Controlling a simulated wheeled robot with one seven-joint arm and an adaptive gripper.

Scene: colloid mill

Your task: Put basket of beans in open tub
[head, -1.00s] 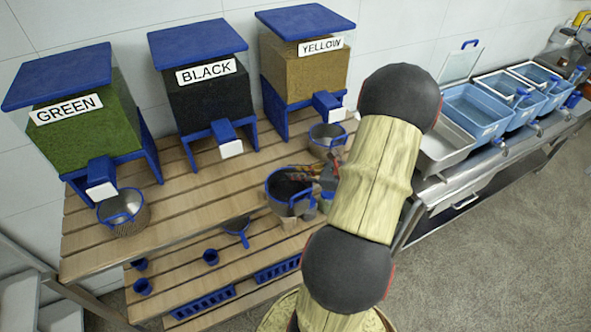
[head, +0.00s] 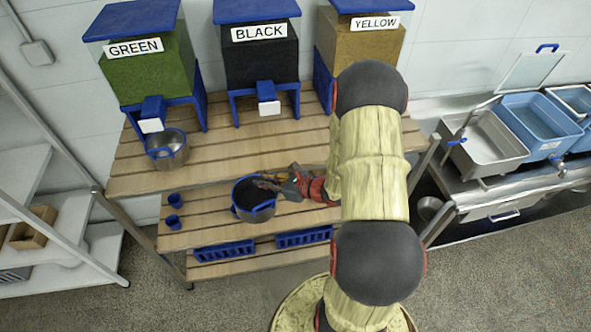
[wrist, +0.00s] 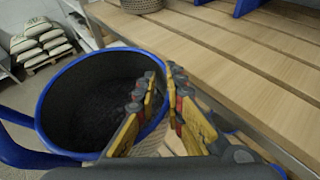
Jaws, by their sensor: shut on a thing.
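The basket of beans (head: 262,214) is a round metal basket with a blue rim and blue handles. Dark, black-looking contents (wrist: 95,105) lie in it. My gripper (head: 268,184) is shut on its rim, and the wrist view shows both fingers (wrist: 160,95) pinching the rim at its right side. The basket hangs roughly upright, just off the front edge of the wooden table (head: 120,182). At the right of the head view stands a blue tub (head: 537,150) with an open top and a raised clear lid (head: 540,75) behind it. My arm hides part of the table.
Green, black and yellow bean dispensers (head: 262,60) stand along the table's back. Another metal basket (head: 168,155) sits under the green one. A steel basin (head: 492,150) lies between table and tub. White shelves (head: 70,215) stand at left.

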